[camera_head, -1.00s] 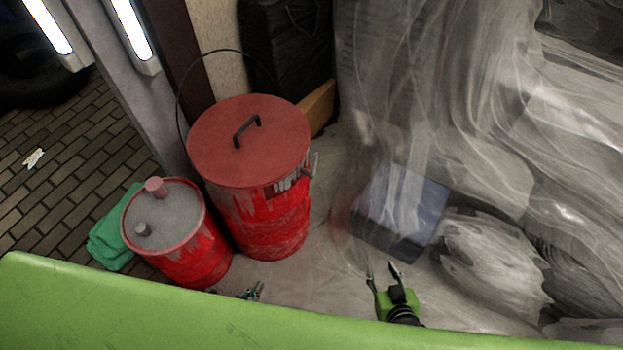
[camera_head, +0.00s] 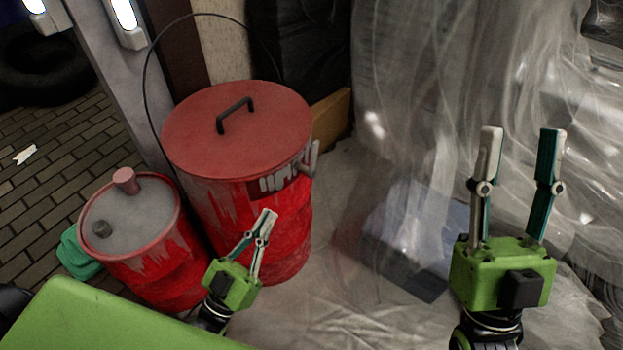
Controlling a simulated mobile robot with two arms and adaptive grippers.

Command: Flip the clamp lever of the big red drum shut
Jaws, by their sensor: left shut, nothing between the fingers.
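The big red drum (camera_head: 285,225) stands upright left of the middle, with a flat red lid (camera_head: 240,135) and a dark handle on top. Its clamp lever (camera_head: 314,160) is a grey piece at the right side of the rim, standing out from the drum. My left gripper (camera_head: 268,220) is shut and empty, in front of the drum's lower body and below the lever. I cannot tell if it touches the drum. My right gripper (camera_head: 522,135) is open and empty, pointing up at the right, well apart from the drum.
A smaller red drum (camera_head: 150,240) with a grey top stands left of the big one. A green cloth (camera_head: 75,255) lies behind it. A dark box (camera_head: 410,245) under clear sheeting sits right of the drum. Sheeted floor between box and drum is clear.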

